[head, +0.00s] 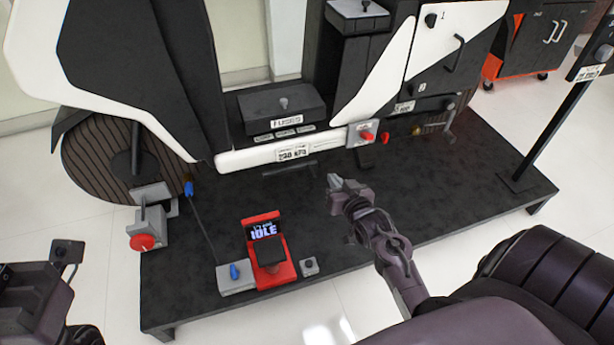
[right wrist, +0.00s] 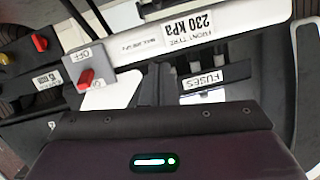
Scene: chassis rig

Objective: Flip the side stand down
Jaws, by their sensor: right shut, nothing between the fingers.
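A motorcycle-like chassis rig with a white lower rail (head: 240,160) stands on a black platform. A thin dark bar (head: 290,170) lies along the platform just below the rail; it looks like the side stand, folded up, though I cannot be sure. My right gripper (head: 337,183) is shut and empty above the platform, to the right of this bar and apart from it. In the right wrist view, the gripper body hides the lower part.
A red switch (head: 368,136) sits at the rail's right end; it also shows in the right wrist view (right wrist: 86,77). Right-front platform is clear.

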